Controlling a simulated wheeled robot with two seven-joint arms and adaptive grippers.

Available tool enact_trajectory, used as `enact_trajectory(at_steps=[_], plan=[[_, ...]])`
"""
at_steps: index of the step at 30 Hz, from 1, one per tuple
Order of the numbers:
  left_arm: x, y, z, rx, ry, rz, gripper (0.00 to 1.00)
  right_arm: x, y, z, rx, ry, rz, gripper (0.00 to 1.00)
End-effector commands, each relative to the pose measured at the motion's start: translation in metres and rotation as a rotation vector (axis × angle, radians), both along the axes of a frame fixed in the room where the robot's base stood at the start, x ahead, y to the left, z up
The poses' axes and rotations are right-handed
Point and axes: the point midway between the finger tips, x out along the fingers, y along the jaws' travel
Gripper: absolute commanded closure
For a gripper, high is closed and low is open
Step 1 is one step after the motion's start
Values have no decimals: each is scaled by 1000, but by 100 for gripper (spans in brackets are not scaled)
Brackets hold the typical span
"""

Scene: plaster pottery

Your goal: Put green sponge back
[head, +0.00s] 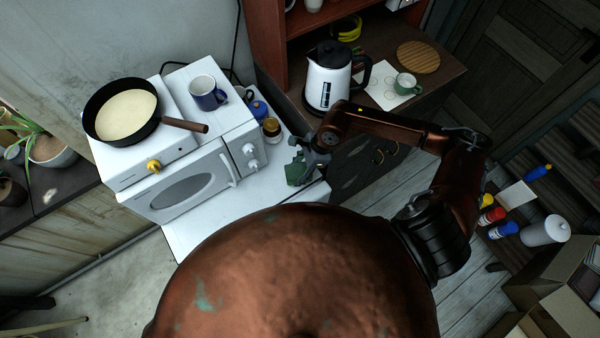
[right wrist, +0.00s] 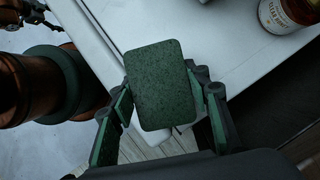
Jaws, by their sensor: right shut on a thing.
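The green sponge (right wrist: 162,85) is a dark green, speckled block with rounded corners. In the right wrist view it sits between the two fingers of my right gripper (right wrist: 170,105), which is shut on it. In the head view the right gripper (head: 300,165) is over the front right corner of the white counter (head: 205,238), beside the microwave. The sponge (head: 296,174) shows there only as a small green patch, partly hidden by the gripper. I cannot tell whether it touches the counter.
A white microwave (head: 190,185) stands on the counter left of the gripper, with a pan (head: 122,112) and a blue mug (head: 207,93) above. A kettle (head: 327,80) stands on the wooden cabinet to the right.

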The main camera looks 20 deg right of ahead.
Motion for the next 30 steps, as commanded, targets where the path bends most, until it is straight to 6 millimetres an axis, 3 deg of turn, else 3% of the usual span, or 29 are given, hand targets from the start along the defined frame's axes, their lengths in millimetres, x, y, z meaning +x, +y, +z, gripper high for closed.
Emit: enact_trajectory(at_steps=[8, 14, 23, 24, 30], plan=[[0, 0, 3, 0, 0, 0, 35, 6, -9, -17, 2, 3, -1, 79], [1, 0, 10, 0, -1, 0, 35, 7, -8, -42, 2, 2, 0, 79], [0, 0, 7, 0, -1, 0, 35, 7, -8, -46, 1, 0, 1, 79], [0, 0, 7, 0, -1, 0, 35, 7, -8, -46, 1, 0, 1, 55], [0, 0, 8, 0, -1, 0, 35, 7, -8, -45, 1, 0, 1, 41]])
